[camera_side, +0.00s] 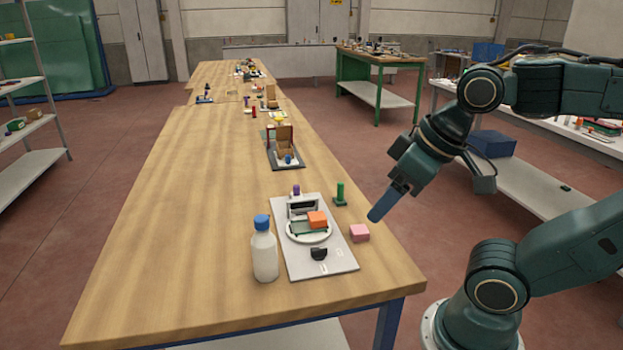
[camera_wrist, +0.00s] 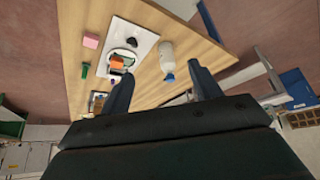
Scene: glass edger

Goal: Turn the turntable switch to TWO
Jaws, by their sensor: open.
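A light grey panel (camera_side: 342,263) lies near the front end of the wooden bench. On it is a round white turntable (camera_side: 295,238) bearing an orange block (camera_side: 317,219) and a dark green piece. A small black knob (camera_side: 319,254), which looks like the switch, sits in front of the turntable. It also shows in the wrist view (camera_wrist: 132,41). Its marks are too small to read, so its setting cannot be told. My gripper (camera_side: 376,215) is open and empty, above and to the right of the panel, apart from everything. In the wrist view both fingers (camera_wrist: 160,75) are spread.
A white bottle with a blue cap (camera_side: 264,250) stands left of the panel. A pink block (camera_side: 359,233) and a green post (camera_side: 340,194) are on the right. A small purple-topped piece (camera_side: 296,190) is behind. The bench (camera_side: 190,245) is clear on the left.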

